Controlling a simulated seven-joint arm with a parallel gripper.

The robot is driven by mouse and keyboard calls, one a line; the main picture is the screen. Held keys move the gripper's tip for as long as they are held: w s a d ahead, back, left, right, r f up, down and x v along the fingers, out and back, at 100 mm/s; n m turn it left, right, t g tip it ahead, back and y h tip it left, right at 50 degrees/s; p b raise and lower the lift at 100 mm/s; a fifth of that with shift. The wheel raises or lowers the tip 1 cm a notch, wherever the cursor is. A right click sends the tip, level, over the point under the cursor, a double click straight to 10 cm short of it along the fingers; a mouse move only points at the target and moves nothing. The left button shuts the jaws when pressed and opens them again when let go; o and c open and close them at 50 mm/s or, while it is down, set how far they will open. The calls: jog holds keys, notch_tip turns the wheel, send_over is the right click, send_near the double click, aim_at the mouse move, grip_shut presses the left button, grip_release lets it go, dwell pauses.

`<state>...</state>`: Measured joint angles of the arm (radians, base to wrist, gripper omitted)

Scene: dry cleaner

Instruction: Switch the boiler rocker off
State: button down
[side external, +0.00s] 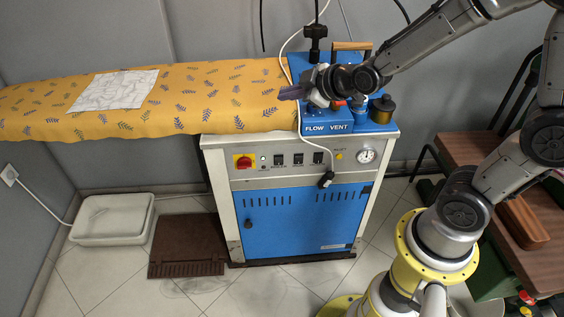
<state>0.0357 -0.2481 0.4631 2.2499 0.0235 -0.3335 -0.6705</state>
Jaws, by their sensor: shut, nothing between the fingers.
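The boiler cabinet (297,222) is white and blue with a control panel along its upper front. Several black rocker switches (298,159) sit in a row on that panel; which one is the boiler rocker, and its position, are too small to tell. A red and yellow rotary switch (243,162) is to their left and a round gauge (367,156) is at the right end. My gripper (284,95) is shut and empty. It shows above the panel, in front of the blue top unit, with its fingers pointing left over the right end of the ironing board.
The ironing board (200,100) has a yellow leaf-patterned cover and a pale cloth (116,90) on it. A white cable with a black plug end (325,180) hangs across the panel's right part. A brown mat (187,245) and white basin (112,219) are on the floor. A wooden bench (490,165) stands right.

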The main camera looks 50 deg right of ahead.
aim_at(282, 162)
notch_tip(282, 162, down, 22)
jog(key=s+d+g, duration=0.1)
jog(key=s+g, duration=0.2)
jog(key=shift+d+f+n+g, duration=0.15)
jog(key=shift+d+n+g, duration=0.15)
jog(key=shift+d+g, duration=0.1)
jog(key=shift+w+f, duration=0.1)
jog(key=shift+w, duration=0.05)
jog(key=w+d+f, duration=0.1)
jog(key=w+f, duration=0.1)
jog(key=w+d+f, duration=0.1)
jog(key=w+f, duration=0.1)
jog(key=w, duration=0.1)
jog(key=w+d+f, duration=0.1)
jog(key=w+f, duration=0.2)
jog(key=shift+w+f, duration=0.1)
jog(key=shift+w, duration=0.05)
jog(key=shift+w+d, duration=0.25)
jog(key=shift+w, duration=0.05)
